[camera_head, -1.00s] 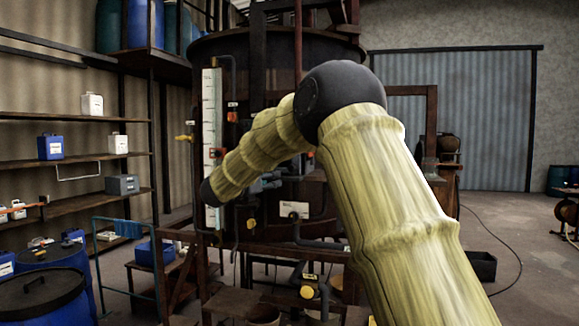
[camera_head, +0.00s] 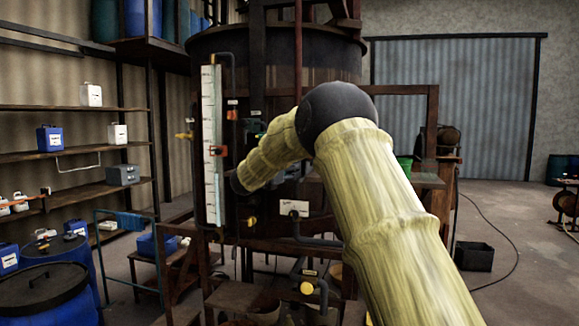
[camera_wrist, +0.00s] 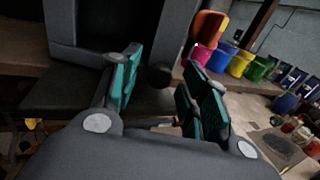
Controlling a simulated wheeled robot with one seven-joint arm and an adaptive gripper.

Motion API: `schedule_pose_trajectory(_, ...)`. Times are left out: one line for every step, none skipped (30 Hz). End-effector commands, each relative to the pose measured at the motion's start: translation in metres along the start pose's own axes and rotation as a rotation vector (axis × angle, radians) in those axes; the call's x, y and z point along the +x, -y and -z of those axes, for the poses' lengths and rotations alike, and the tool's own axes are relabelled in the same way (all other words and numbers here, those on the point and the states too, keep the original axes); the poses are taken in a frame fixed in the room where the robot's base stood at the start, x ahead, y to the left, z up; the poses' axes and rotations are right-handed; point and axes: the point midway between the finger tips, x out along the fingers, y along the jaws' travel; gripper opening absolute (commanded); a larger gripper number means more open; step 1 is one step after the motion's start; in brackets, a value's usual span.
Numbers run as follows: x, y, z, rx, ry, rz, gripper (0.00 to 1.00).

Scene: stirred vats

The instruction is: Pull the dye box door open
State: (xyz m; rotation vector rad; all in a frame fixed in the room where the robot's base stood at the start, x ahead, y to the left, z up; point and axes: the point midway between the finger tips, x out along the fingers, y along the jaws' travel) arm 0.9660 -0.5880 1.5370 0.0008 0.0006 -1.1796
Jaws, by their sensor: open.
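In the wrist view a dark grey box front (camera_wrist: 95,30), which looks like the dye box door, stands ahead of my gripper. A round black knob (camera_wrist: 160,76) sits at its lower right. My gripper (camera_wrist: 163,64) is open, with one green-padded finger on each side of the knob in the picture. I cannot tell whether the pads touch it or how deep it lies between them. The door looks shut, but its edges are partly cut off. In the head view my arm covers the box area and I cannot make out the door.
An orange part (camera_wrist: 208,27) sits right of the box. Several coloured buckets (camera_wrist: 240,62) stand in a row beyond it. In the head view a tall vat (camera_head: 275,60) with a white gauge (camera_head: 212,145) stands behind my arm. Open floor (camera_head: 530,235) lies at the right.

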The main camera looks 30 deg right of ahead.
Motion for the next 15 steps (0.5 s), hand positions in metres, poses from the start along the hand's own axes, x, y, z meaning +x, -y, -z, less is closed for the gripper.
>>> schedule_pose_trajectory(0.0030, 0.0001, -0.0013, 0.000, 0.000, 0.001, 0.45)
schedule_pose_trajectory(0.0043, 0.0001, -0.0009, -0.001, 0.000, 0.001, 0.45)
schedule_pose_trajectory(0.0056, 0.0001, -0.0005, -0.001, 0.000, 0.001, 0.45)
schedule_pose_trajectory(0.0063, 0.0001, -0.0003, -0.001, 0.000, 0.000, 0.45)
schedule_pose_trajectory(0.0068, 0.0000, 0.0000, -0.001, 0.000, 0.000, 0.45)
schedule_pose_trajectory(0.0073, 0.0001, 0.0003, -0.001, 0.000, 0.000, 0.45)
schedule_pose_trajectory(0.0074, 0.0000, 0.0004, -0.001, 0.000, 0.000, 0.45)
schedule_pose_trajectory(0.0075, 0.0000, 0.0005, -0.001, 0.000, 0.000, 0.45)
schedule_pose_trajectory(0.0074, 0.0000, 0.0006, 0.000, 0.000, 0.000, 0.45)
schedule_pose_trajectory(0.0074, 0.0000, 0.0007, 0.000, 0.000, 0.000, 0.45)
schedule_pose_trajectory(0.0074, 0.0001, 0.0007, 0.000, 0.000, 0.000, 0.45)
schedule_pose_trajectory(0.0074, 0.0001, 0.0006, 0.000, 0.000, 0.000, 0.45)
schedule_pose_trajectory(0.0074, 0.0001, 0.0006, 0.000, 0.000, 0.000, 0.45)
schedule_pose_trajectory(0.0073, 0.0001, 0.0006, 0.000, 0.000, 0.000, 0.39)
schedule_pose_trajectory(0.0073, 0.0001, 0.0006, 0.000, 0.000, 0.000, 0.32)
